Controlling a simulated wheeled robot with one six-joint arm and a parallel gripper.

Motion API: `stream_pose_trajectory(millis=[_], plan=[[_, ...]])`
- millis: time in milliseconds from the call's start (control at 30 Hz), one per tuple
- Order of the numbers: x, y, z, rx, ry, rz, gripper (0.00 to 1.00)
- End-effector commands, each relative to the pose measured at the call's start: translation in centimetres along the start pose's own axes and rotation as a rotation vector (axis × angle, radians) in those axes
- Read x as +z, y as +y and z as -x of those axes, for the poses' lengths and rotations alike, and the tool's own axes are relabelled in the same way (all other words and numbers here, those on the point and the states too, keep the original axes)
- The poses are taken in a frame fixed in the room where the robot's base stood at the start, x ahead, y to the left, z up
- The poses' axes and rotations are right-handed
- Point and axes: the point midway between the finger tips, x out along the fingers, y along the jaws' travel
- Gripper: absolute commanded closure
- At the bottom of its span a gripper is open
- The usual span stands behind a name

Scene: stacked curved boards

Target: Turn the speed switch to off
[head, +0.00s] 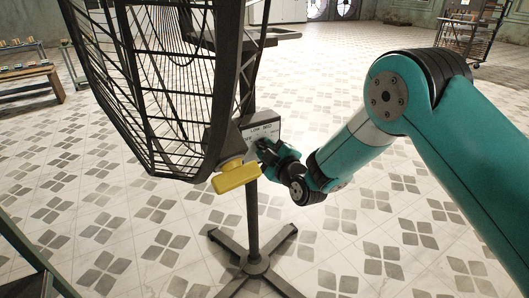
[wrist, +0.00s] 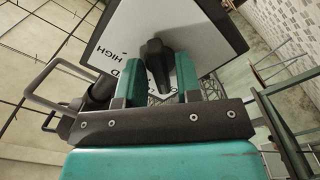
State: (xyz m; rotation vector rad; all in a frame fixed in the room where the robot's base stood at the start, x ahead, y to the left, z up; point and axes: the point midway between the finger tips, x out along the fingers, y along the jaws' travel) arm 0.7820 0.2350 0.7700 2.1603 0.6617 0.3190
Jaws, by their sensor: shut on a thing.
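The speed switch is a black knob (wrist: 158,62) on a pale control panel (wrist: 190,32) with a dark rim, seen in the wrist view. The word HIGH shows upside down left of the knob; part of another label is cut off by a finger. My gripper (wrist: 159,80) has its teal fingers on either side of the knob, shut on it. The knob's exact setting cannot be told.
The large black fan cage (head: 150,90) stands just left of the panel, with a yellow part (head: 236,177) close to my gripper. The fan's post rises from a cross-shaped base (head: 256,268).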

Motion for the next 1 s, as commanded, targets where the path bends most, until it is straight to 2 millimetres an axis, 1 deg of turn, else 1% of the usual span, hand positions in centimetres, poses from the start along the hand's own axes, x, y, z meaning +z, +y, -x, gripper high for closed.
stream_pose_trajectory(millis=[233, 267, 300, 533, 633, 1000], plan=[[0.1, -0.2, 0.0, 0.001, 0.001, 0.09, 0.91], [0.1, -0.1, 0.0, 0.001, 0.001, 0.095, 0.66], [0.0, 0.0, 0.0, 0.0, 0.001, 0.093, 0.6], [0.0, 0.0, 0.0, 0.0, 0.0, 0.092, 0.6], [0.1, -0.1, 0.4, 0.0, 0.0, 0.091, 0.6], [0.3, -0.3, 3.9, 0.001, 0.0, 0.09, 0.6]])
